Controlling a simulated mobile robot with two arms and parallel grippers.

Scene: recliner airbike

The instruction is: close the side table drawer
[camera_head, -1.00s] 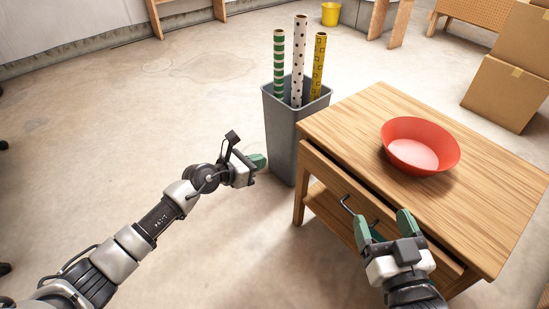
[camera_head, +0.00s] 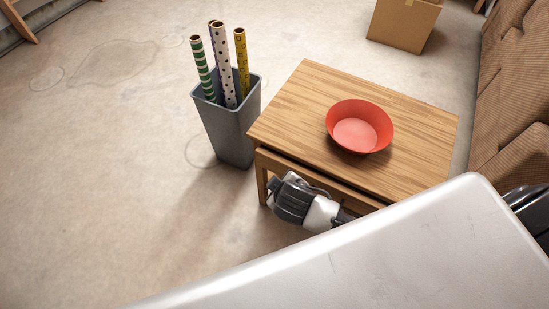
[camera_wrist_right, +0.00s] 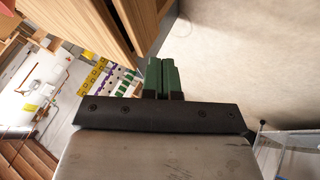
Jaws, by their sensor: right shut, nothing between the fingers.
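The wooden side table (camera_head: 290,105) stands at the centre right of the head view. Its drawer front (camera_head: 283,163) is below the tabletop's near edge, with a dark gap between them. How far the drawer is out is hard to tell. My right gripper (camera_head: 292,196) is low in front of the drawer, its fingertips hidden in the head view. In the right wrist view, its green fingers (camera_wrist_right: 162,76) are shut together and empty, close to the corner of a wooden panel (camera_wrist_right: 143,22). I cannot tell whether they touch it. My left gripper is not in view.
A red bowl (camera_head: 358,128) sits on the tabletop. A grey bin (camera_head: 231,130) with several patterned rolls stands left of the table. A brown sofa (camera_head: 515,100) is at the right, a cardboard box (camera_head: 402,24) behind. The floor at left is clear.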

